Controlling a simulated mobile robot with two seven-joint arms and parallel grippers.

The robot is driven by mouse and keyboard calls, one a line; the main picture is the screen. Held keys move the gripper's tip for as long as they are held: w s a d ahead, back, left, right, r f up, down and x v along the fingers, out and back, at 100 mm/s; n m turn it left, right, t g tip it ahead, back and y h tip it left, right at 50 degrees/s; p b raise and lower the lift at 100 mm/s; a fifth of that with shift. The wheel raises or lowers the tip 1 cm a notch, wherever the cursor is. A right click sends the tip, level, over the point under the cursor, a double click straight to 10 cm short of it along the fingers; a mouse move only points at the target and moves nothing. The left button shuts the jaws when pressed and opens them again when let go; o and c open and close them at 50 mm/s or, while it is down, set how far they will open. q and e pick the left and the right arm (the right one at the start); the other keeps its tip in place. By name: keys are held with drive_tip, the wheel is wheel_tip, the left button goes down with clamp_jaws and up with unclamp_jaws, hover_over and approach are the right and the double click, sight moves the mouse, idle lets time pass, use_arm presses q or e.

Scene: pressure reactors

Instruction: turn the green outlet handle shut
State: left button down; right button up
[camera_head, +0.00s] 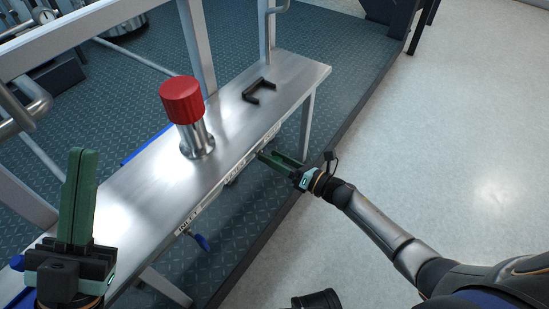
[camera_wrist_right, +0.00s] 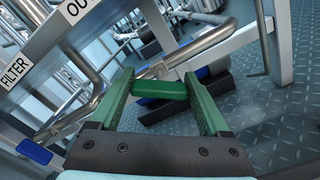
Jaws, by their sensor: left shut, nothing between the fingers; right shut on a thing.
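The green outlet handle (camera_wrist_right: 160,90) lies crosswise between the two fingers of my right gripper (camera_wrist_right: 160,84) in the right wrist view, and a metal pipe fitting sits just behind it. My right gripper is shut on the handle. In the head view my right gripper (camera_head: 272,158) is at the front edge of the steel bench, near its right end. The handle is hard to make out there against the green fingers. My left gripper (camera_head: 80,153) is shut and empty, pointing up over the left part of the bench.
The steel bench (camera_head: 130,205) carries a red-capped metal cylinder (camera_head: 183,100) and a black bracket handle (camera_head: 260,90). A blue handle (camera_head: 203,242) hangs below the INLET label. In the wrist view, labels read FILTER (camera_wrist_right: 15,72) and partly OU (camera_wrist_right: 75,10). Floor right of the bench is clear.

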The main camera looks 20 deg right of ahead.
drive_tip(key=m, duration=0.5)
drive_tip(key=shift+f+m, duration=0.1)
drive_tip(key=shift+m, duration=0.2)
use_arm(q)
drive_tip(key=shift+r+p, duration=0.55)
drive_tip(key=shift+r, duration=0.05)
use_arm(e)
drive_tip(key=m, duration=0.5)
drive_tip(key=shift+d+f, duration=0.1)
drive_tip(key=shift+f, duration=0.05)
use_arm(q)
drive_tip(key=shift+a, duration=0.1)
use_arm(e)
drive_tip(key=o, duration=1.2)
use_arm(q)
drive_tip(key=shift+r, duration=0.1)
use_arm(e)
drive_tip(key=shift+s, duration=0.1)
use_arm(q)
wheel_tip(320, 180, up, 3)
drive_tip(key=p, duration=0.3)
drive_tip(key=shift+s+a+m, duration=0.1)
drive_tip(key=shift+a+m, duration=0.05)
drive_tip(key=shift+m, duration=0.15)
use_arm(e)
drive_tip(key=v, duration=1.2)
drive_tip(key=shift+s+d, duration=0.1)
drive_tip(key=shift+d, duration=0.1)
